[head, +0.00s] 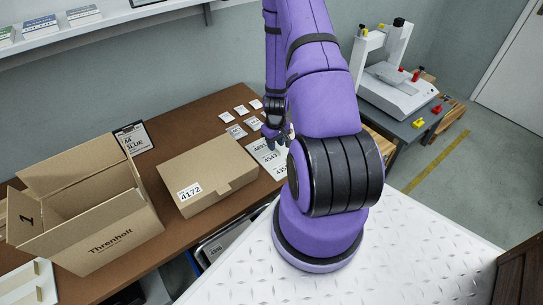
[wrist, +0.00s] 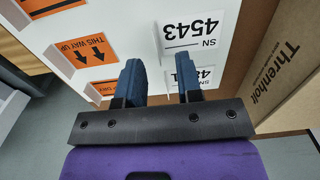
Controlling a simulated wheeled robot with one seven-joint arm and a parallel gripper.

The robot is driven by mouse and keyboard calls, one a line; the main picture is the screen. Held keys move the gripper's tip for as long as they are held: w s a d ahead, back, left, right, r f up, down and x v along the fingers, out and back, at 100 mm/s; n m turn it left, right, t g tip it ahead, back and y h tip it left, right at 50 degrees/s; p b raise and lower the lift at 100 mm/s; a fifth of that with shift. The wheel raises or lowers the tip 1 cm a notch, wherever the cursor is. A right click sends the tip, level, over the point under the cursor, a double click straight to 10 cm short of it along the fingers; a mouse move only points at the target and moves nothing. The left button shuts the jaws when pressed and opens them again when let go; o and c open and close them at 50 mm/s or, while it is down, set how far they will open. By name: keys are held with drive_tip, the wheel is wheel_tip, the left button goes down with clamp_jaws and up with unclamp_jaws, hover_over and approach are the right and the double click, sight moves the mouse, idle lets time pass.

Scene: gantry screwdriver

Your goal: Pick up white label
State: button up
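White labels with printed serial numbers lie by my gripper. In the wrist view, one reading SN 4543 (wrist: 195,32) shows in full, and another starting with 48 (wrist: 206,74) is partly hidden by the right finger. In the head view, my gripper (head: 277,136) is over the brown table, beside a white sheet of numbered labels (head: 262,152) that my arm partly covers. I cannot tell the height of the fingertips above the sheet.
A closed carton marked 4172 (head: 208,172) and an open Threnholt box (head: 100,238) stand on the table (head: 200,108), left of my arm. Small white cards (head: 228,114) lie behind my gripper. Orange labels (wrist: 92,48) show at left in the wrist view.

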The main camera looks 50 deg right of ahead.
drive_tip(key=shift+f, duration=1.2)
clamp_jaws()
drive_tip(key=shift+r, duration=0.1)
